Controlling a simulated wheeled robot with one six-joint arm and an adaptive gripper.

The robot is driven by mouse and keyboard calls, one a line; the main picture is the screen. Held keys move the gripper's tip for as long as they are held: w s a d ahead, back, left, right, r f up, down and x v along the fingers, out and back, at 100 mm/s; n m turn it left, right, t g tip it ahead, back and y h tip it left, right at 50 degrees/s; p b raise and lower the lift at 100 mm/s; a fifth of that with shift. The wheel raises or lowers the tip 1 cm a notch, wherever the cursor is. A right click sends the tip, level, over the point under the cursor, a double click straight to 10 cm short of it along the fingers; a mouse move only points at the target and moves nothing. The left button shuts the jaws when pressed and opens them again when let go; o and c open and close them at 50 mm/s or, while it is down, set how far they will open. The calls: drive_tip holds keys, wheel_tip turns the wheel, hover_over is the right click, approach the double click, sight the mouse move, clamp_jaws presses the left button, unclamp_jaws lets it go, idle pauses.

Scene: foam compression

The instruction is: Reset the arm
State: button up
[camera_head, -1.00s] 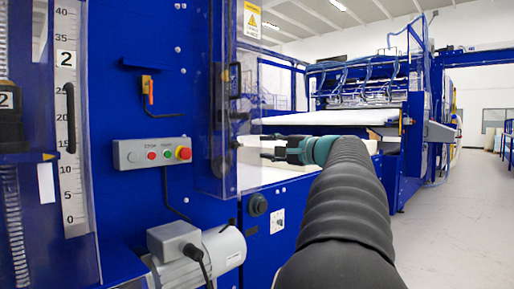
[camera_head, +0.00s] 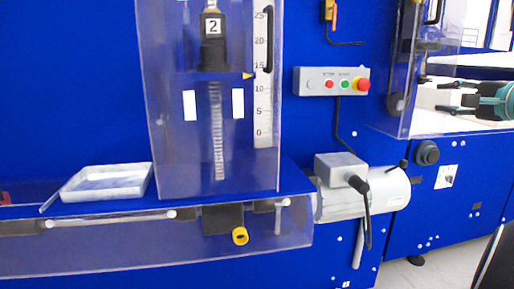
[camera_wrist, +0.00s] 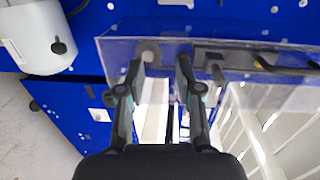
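My gripper (camera_head: 440,97) shows at the right edge of the head view, fingers pointing left. A clear panel (camera_wrist: 220,55) lies beyond the fingertips there. Most of my arm is outside the head view.
A control box (camera_head: 332,81) with a red and yellow button is on the blue machine. A grey motor (camera_head: 375,193) juts out below. A clear guard (camera_head: 215,100) covers a scale, and a white tray (camera_head: 103,182) sits on a ledge. Grey floor (camera_head: 400,275) shows at lower right.

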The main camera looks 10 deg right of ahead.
drive_tip(key=s+a+f+n+g+y, duration=0.1)
drive_tip(key=a+f+n+g, duration=0.2)
drive_tip(key=a+f, duration=0.65)
drive_tip(key=s+a+f+n+g+y, duration=0.1)
drive_tip(key=a+f+n+g, duration=0.35)
drive_tip(key=a, duration=0.85)
drive_tip(key=s+a+f+n+g+h, duration=0.1)
drive_tip(key=s+a+f+n, duration=0.3)
drive_tip(key=s+f, duration=0.5)
drive_tip(key=s+a+f+n+g+h, duration=0.2)
drive_tip(key=s+a+f+n, duration=0.3)
drive_tip(key=f, duration=0.7)
drive_tip(key=s+a+h, duration=0.1)
drive_tip(key=s+a, duration=0.1)
drive_tip(key=s, duration=0.2)
drive_tip(key=shift+f, duration=0.15)
drive_tip(key=shift+o, duration=0.2)
drive_tip(key=shift+d+g, duration=0.1)
drive_tip(key=shift+g, duration=0.15)
